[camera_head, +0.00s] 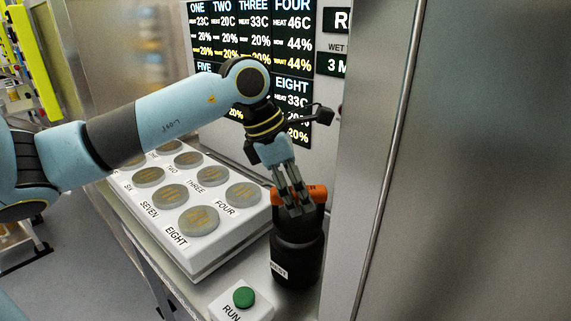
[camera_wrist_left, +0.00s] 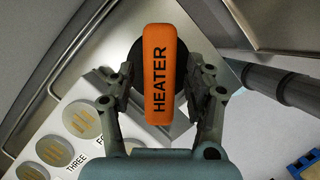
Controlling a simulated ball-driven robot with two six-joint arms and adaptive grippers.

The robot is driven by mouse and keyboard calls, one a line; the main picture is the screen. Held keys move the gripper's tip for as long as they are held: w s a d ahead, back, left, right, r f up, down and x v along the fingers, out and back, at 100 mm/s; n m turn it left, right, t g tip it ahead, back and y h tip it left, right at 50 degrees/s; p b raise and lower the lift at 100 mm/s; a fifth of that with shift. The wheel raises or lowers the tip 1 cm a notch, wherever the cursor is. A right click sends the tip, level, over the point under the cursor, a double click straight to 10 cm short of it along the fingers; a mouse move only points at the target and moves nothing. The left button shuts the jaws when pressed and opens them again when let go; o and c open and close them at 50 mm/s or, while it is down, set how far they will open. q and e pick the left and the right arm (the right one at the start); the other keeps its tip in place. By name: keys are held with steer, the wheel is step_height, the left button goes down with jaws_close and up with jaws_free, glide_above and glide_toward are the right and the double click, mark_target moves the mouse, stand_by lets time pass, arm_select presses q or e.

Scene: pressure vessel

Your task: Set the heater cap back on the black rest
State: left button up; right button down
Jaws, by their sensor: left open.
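The heater cap (camera_head: 317,194) has an orange handle that sits on top of the black rest (camera_head: 297,258). In the left wrist view the orange handle (camera_wrist_left: 160,75), marked HEATER, stands between the fingers. My left gripper (camera_head: 297,205) is above the rest, pointing down, with its fingers on either side of the handle. In the left wrist view the left gripper (camera_wrist_left: 160,90) is open, with a gap between the fingers and the handle. The fingers hide part of the cap in the head view. My right gripper is not in view.
A white panel (camera_head: 205,257) with several round grey pads marked by number words lies left of the rest. A green RUN button (camera_head: 243,297) on a white box is in front. A steel wall (camera_head: 470,160) stands close on the right. A display board (camera_head: 215,35) hangs behind.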

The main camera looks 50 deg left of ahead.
arm_select(q)
steer(key=v, duration=0.9)
steer(key=shift+s+r, duration=0.1)
steer(key=shift+r, duration=0.05)
steer(key=shift+p+v, duration=0.5)
steer(key=shift+v, duration=0.45)
